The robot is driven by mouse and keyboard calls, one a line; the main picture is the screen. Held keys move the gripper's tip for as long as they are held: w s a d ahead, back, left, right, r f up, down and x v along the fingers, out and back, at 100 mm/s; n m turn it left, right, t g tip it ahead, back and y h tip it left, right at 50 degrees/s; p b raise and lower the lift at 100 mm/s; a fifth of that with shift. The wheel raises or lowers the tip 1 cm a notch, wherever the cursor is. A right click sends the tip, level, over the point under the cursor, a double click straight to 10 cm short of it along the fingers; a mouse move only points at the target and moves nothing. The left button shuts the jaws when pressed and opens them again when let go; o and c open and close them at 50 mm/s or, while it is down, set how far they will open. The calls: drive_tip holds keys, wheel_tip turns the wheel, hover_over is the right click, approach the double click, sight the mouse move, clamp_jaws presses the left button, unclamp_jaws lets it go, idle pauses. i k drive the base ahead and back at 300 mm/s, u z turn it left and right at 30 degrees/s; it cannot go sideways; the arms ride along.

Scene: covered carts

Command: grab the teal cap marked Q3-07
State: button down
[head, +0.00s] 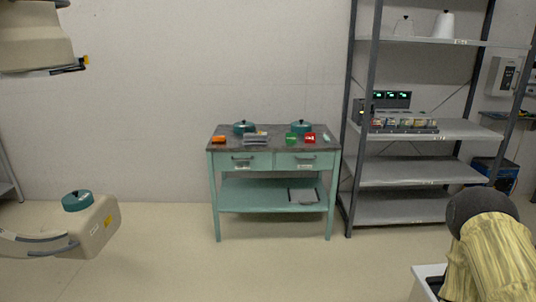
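Three teal lidded shapes with dark knobs show in the head view. One teal cap (77,201) sits on top of a beige block-shaped housing (97,228) at the lower left. A second teal cap (244,127) stands at the back left of the cart's dark top (270,144). A third teal cap (301,127) stands at the back right of that top. No marking Q3-07 can be read on any of them from here. I cannot make out my gripper in this view.
The mint-green cart (271,194) also holds an orange item (218,139), a green box (291,139) and a red box (310,138). A grey shelf rack (400,174) stands to its right. A yellow striped form (492,257) fills the lower right. Floor before the cart is clear.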

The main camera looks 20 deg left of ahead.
sight(79, 200)
drive_tip(key=u, duration=0.9)
drive_tip(key=i, duration=1.15)
drive_tip(key=u, duration=0.95)
drive_tip(key=i, duration=0.45)
drive_tip(key=u, duration=0.2)
